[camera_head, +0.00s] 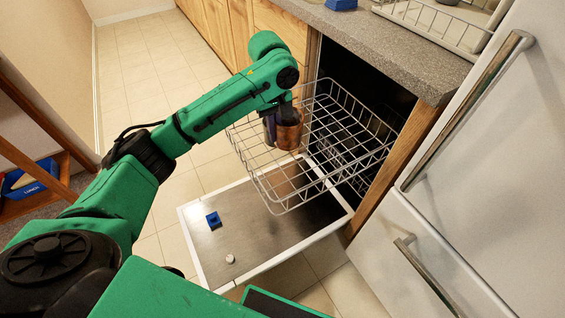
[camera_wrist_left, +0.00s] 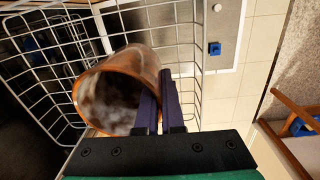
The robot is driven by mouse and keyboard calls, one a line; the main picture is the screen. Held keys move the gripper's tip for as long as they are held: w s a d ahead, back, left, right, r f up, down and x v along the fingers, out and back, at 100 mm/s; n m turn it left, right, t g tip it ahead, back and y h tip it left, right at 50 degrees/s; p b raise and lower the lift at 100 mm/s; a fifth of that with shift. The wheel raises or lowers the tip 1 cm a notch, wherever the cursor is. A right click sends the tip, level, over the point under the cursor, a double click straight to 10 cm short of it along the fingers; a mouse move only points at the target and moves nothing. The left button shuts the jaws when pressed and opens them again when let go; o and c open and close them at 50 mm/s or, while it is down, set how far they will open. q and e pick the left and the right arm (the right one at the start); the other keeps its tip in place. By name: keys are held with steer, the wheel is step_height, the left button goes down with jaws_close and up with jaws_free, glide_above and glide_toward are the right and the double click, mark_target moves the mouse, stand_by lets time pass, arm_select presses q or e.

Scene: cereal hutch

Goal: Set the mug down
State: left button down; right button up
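The brown mug (camera_head: 289,128) is at the left part of the pulled-out wire dish rack (camera_head: 262,178), in the head view. In the left wrist view the mug (camera_wrist_left: 115,92) lies at an angle with its open mouth toward the camera. My left gripper (camera_head: 270,122) has its two dark fingers (camera_wrist_left: 159,95) close together at the mug's right side, where they look shut on its wall or handle; the exact contact is hidden. I cannot tell whether the mug touches the rack wires. My right gripper is in neither view.
The open dishwasher door (camera_head: 240,215) lies flat below the rack, with a blue block (camera_head: 213,219) and a small white round piece (camera_head: 230,259) on it. The grey counter (camera_head: 390,45) is above. The fridge (camera_head: 470,130) stands at the right. Tiled floor is clear at the left.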

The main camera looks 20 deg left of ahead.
arm_select(q)
step_height(320, 180, down, 13)
steer(key=b, duration=0.2)
steer(key=shift+b, duration=0.3)
steer(key=shift+f, duration=0.2)
steer(key=c, duration=1)
jaws_free()
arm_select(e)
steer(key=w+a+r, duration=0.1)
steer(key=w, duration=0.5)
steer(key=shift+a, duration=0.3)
arm_select(q)
steer(key=shift+r, duration=0.35)
step_height(320, 180, up, 12)
steer(key=p, duration=0.2)
steer(key=shift+s+a+f+p, duration=0.15)
steer(key=shift+f+p, duration=0.1)
steer(key=shift+p, duration=0.15)
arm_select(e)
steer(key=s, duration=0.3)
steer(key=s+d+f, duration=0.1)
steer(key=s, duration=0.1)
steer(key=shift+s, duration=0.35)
